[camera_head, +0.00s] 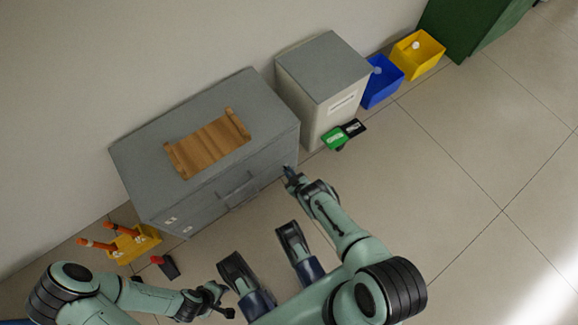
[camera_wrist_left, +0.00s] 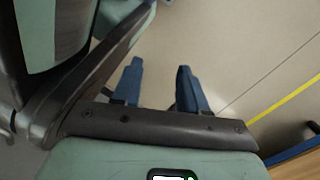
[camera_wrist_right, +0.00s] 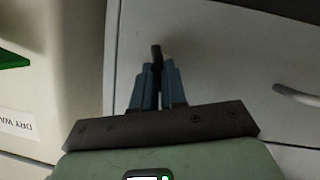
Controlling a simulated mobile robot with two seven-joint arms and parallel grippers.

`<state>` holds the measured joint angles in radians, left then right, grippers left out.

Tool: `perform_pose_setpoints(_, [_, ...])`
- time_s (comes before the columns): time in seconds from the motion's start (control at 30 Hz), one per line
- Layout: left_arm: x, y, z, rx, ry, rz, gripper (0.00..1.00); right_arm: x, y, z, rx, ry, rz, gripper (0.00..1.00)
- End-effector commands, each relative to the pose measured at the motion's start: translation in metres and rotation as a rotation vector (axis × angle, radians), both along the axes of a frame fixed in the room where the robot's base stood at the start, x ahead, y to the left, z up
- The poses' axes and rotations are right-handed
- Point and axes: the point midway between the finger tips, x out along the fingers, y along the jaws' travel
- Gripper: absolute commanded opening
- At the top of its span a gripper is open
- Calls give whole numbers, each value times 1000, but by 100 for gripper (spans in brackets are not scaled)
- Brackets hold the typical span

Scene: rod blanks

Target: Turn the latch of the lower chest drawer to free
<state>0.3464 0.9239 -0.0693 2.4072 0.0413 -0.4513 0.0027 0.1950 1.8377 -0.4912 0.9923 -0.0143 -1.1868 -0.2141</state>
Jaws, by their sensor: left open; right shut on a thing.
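The grey chest (camera_head: 270,120) stands against the wall, its drawer front facing me. My right gripper (camera_head: 290,174) is at the right end of that front. In the right wrist view, my right gripper (camera_wrist_right: 159,84) is shut on a small dark latch (camera_wrist_right: 156,53), which stands upright in line with the fingers; the fingers hide its lower part. A pale drawer handle (camera_wrist_right: 298,97) shows to the right of it. My left gripper (camera_head: 216,298) is away from the chest, low over the floor. The left wrist view shows this gripper (camera_wrist_left: 160,82) open and empty.
A wooden tray (camera_head: 210,145) lies on the chest. A grey bin (camera_head: 315,95) stands close to its right, with green (camera_head: 334,139) and black cards at its foot. Blue (camera_head: 382,84) and yellow (camera_head: 417,60) bins stand beyond. A yellow rack (camera_head: 133,246) is at left. Floor at right is clear.

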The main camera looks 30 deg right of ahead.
Motion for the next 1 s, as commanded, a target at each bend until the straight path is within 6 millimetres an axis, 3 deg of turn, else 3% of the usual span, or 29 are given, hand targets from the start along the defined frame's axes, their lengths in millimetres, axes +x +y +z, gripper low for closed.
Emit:
perform_pose_setpoints(0.4, [-12, 2, -7, -2, 40, 5, 43, 1, -5, 1, 268, 20, -3, 0])
perform_pose_setpoints(1.0, [-18, 2, -9, -3, 58, 7, 43, 1, -4, 1, 346, 26, -3, 0])
